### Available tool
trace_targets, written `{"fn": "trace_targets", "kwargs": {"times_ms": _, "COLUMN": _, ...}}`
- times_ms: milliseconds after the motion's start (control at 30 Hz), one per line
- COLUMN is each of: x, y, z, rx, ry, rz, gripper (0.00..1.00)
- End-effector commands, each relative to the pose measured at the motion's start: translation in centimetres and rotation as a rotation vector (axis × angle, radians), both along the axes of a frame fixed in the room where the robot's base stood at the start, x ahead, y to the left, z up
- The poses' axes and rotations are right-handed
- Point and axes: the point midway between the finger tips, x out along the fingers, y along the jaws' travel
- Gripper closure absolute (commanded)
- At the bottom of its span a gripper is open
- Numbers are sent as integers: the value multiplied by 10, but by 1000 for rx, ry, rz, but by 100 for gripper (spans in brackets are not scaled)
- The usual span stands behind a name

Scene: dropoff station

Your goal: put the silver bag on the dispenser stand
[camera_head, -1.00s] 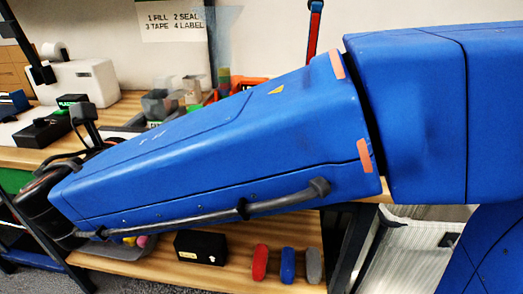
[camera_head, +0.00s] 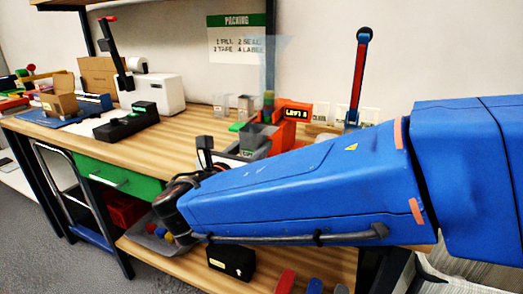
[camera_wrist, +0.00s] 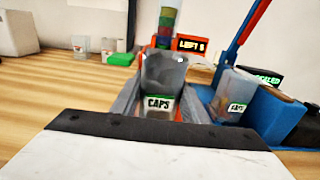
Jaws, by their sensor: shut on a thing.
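A pale, silvery-white surface with a dark top band (camera_wrist: 150,160) fills the bottom of the wrist view. It appears to be the silver bag, held close to the camera, and its lower part is out of frame. My gripper (camera_head: 178,205) is at the left end of my blue arm in the head view. A tall red post on a blue base (camera_head: 360,70), possibly the dispenser stand, rises at the back right of the bench. It also shows in the wrist view (camera_wrist: 243,38), tilted, right of the bag.
A grey bin labelled CAPS (camera_wrist: 160,85) stands just beyond the bag, and another bin (camera_wrist: 232,95) is to its right. An orange sign (camera_head: 297,112) is behind them. A white printer (camera_head: 155,92) stands further left. The wooden bench (camera_head: 170,135) has bare space between them.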

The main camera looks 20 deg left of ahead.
Motion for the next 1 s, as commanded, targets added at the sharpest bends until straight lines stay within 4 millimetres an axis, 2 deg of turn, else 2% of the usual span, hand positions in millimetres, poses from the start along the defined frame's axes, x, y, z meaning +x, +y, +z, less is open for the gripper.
{"fn": "trace_targets", "kwargs": {"times_ms": 100, "x": 11, "y": -1, "z": -6, "rx": 0, "ry": 1, "rz": 0, "gripper": 85}}
{"fn": "trace_targets", "kwargs": {"times_ms": 367, "x": 26, "y": -2, "z": -14, "rx": -1, "ry": 0, "rz": -1, "gripper": 85}}
{"fn": "trace_targets", "kwargs": {"times_ms": 500, "x": 41, "y": -4, "z": -26, "rx": -2, "ry": 1, "rz": -2, "gripper": 85}}
{"fn": "trace_targets", "kwargs": {"times_ms": 567, "x": 45, "y": -4, "z": -30, "rx": -2, "ry": 1, "rz": -1, "gripper": 89}}
{"fn": "trace_targets", "kwargs": {"times_ms": 967, "x": 46, "y": -4, "z": -34, "rx": -1, "ry": 1, "rz": 1, "gripper": 89}}
{"fn": "trace_targets", "kwargs": {"times_ms": 1000, "x": 46, "y": -4, "z": -34, "rx": 0, "ry": 1, "rz": 1, "gripper": 53}}
